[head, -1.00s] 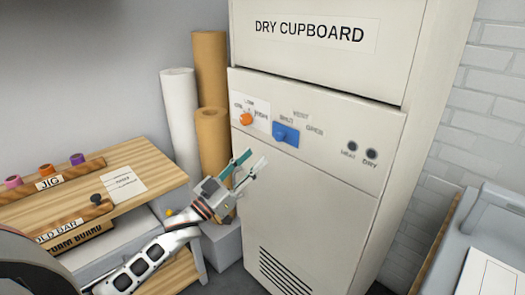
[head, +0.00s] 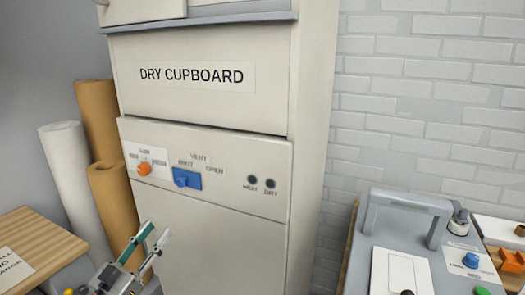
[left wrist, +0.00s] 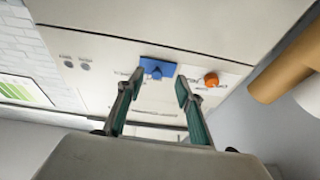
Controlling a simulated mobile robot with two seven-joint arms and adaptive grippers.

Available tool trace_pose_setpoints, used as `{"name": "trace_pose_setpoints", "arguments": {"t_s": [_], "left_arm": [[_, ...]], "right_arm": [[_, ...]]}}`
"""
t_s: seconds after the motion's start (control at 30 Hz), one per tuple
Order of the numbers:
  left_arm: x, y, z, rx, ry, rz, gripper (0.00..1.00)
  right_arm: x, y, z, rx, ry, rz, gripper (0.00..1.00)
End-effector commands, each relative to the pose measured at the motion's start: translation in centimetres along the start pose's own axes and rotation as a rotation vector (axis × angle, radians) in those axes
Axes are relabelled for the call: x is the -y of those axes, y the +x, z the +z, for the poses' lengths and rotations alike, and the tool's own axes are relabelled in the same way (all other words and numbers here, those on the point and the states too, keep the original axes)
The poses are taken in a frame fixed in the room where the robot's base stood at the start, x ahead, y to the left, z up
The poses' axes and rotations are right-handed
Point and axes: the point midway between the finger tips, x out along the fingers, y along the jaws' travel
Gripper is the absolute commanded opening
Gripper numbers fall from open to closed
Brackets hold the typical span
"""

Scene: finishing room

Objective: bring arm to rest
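My left gripper (head: 157,232) is at the bottom of the head view, in front of the lower left part of the dry cupboard (head: 220,245). Its two teal-lined fingers are apart with nothing between them. In the left wrist view the same open fingers (left wrist: 160,80) point toward the cupboard's control panel, apart from it. On the panel, a blue vent handle (head: 187,178) sits under the "SHUT" label, and an orange knob (head: 144,169) is left of it. Most of my left arm is outside the head view. My right gripper does not show.
Rolls (head: 108,190) in brown and white stand left of the cupboard. A wooden bench (head: 40,235) is at lower left. A grey machine (head: 345,265) with a raised handle stands at right. The two panel lamps (head: 261,182) look dark.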

Motion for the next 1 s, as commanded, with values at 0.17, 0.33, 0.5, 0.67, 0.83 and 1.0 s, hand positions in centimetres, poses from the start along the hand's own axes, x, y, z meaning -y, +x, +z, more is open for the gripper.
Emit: {"name": "trace_pose_setpoints", "arguments": {"t_s": [0.17, 0.33, 0.5, 0.67, 0.83, 1.0], "left_arm": [[-4.1, -6.1, 9.5, 0.235, 0.021, -0.058, 0.36], [-9.0, -13.6, 17.1, 0.481, 0.059, -0.078, 0.36], [-14.3, -21.4, 22.4, 0.708, 0.091, -0.058, 0.36], [-17.8, -26.6, 24.7, 0.849, 0.108, -0.027, 0.36], [-19.3, -28.6, 25.4, 0.903, 0.116, -0.01, 0.36], [-19.3, -28.7, 25.5, 0.907, 0.118, -0.008, 0.36]], "right_arm": [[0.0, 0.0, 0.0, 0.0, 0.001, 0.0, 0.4], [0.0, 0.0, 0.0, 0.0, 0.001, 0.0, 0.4], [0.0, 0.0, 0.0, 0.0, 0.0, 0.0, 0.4], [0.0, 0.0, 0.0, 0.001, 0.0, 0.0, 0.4], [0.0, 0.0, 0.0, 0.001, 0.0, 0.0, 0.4], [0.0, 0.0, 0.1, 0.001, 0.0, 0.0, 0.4]]}}
